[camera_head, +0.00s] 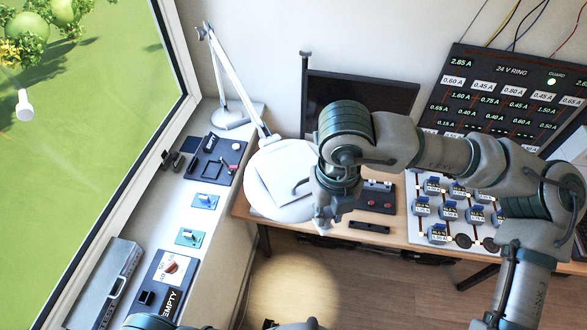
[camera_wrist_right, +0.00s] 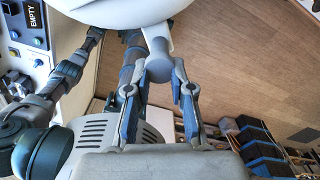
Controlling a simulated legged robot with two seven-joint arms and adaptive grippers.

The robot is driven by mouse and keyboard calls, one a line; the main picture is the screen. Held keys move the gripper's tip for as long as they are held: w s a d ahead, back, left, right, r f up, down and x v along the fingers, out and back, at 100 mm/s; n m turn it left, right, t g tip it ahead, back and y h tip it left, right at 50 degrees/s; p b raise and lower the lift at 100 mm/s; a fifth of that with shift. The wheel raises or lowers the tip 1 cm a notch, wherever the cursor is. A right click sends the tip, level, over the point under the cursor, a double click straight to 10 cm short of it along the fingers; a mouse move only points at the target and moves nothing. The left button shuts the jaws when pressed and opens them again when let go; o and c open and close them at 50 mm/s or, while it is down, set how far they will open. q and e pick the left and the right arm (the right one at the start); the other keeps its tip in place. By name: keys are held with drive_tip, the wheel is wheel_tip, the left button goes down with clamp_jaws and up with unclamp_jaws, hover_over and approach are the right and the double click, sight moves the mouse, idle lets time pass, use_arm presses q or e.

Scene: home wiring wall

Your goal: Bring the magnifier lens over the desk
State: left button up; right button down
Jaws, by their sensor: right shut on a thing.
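The magnifier lamp has a large round white head (camera_head: 262,200), with a pale square patch showing on its face. In the head view it overlaps the left end of the wooden desk (camera_head: 395,225). Its white jointed arm (camera_head: 232,75) rises from a round base on the window ledge. My right gripper (camera_head: 322,222) is shut on the magnifier's handle at the head's lower right. In the right wrist view, the gripper (camera_wrist_right: 160,85) has its fingers on both sides of the grey handle (camera_wrist_right: 162,55), below the white head (camera_wrist_right: 110,12). My left arm shows only in part; its fingertips are unclear.
A dark monitor (camera_head: 362,95) stands at the desk's back. A black labelled panel (camera_head: 500,100) is on the wall, above a white board (camera_head: 425,215) with several round meters. The ledge (camera_head: 215,225) holds switches and a grey case (camera_head: 105,285). A light spot (camera_head: 290,285) falls on clear floor.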

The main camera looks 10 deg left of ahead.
use_arm(q)
drive_tip(key=shift+d, duration=0.1)
use_arm(e)
drive_tip(key=shift+w, duration=0.15)
drive_tip(key=shift+w+d, duration=0.15)
drive_tip(key=shift+d, duration=0.1)
use_arm(q)
drive_tip(key=shift+d+f+b, duration=0.2)
drive_tip(key=shift+f+b, duration=0.35)
drive_tip(key=shift+f, duration=0.05)
use_arm(e)
drive_tip(key=w+d, duration=0.6)
drive_tip(key=shift+d, duration=0.15)
use_arm(q)
drive_tip(key=shift+r+p, duration=0.45)
drive_tip(key=shift+r, duration=0.05)
use_arm(e)
drive_tip(key=w+d, duration=0.5)
drive_tip(key=w, duration=0.1)
drive_tip(key=shift+w+d, duration=0.35)
drive_tip(key=shift+w, duration=0.05)
idle(0.4)
